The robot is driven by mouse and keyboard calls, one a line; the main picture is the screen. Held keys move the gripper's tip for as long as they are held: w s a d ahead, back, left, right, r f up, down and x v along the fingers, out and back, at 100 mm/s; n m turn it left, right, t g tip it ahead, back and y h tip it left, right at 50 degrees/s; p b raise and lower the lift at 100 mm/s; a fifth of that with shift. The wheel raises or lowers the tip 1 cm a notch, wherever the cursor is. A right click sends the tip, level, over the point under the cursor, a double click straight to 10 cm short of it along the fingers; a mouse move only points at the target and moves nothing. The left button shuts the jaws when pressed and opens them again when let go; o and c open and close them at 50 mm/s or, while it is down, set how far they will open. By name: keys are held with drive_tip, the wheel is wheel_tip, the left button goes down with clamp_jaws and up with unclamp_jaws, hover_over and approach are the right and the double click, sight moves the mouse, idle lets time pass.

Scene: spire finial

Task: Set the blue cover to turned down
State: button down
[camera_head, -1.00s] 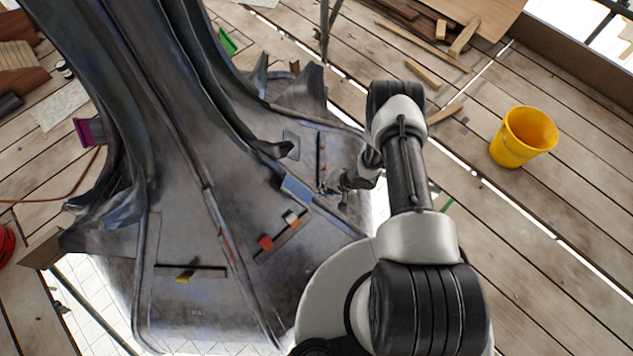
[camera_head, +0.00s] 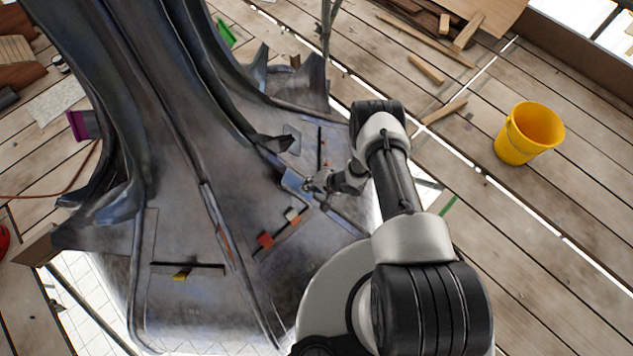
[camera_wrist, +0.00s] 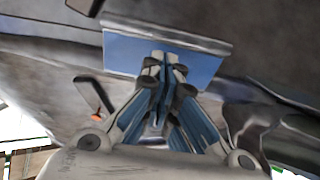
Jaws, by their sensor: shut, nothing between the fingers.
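The blue cover (camera_head: 292,180) is a small flat rectangular plate on the dark sloping face of the spire, at the centre of the head view. In the wrist view the blue cover (camera_wrist: 122,52) spans the upper middle, with a grey strip along its upper edge. My gripper (camera_head: 309,186) is at the cover's right side in the head view. In the wrist view my gripper (camera_wrist: 166,62) has its fingertips together in front of the cover, hiding part of its middle. I cannot tell whether the tips touch it.
Slots with a red block (camera_head: 265,240), a white-and-orange block (camera_head: 292,216) and a yellow block (camera_head: 181,275) lie lower on the face. A dark pointed fin (camera_head: 275,143) juts out just above the cover. A yellow bucket (camera_head: 528,134) stands on the planks at right.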

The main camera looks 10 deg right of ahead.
drive_tip(key=shift+s+a+f, duration=0.2)
drive_tip(key=shift+a+f, duration=0.15)
drive_tip(key=shift+a, duration=0.2)
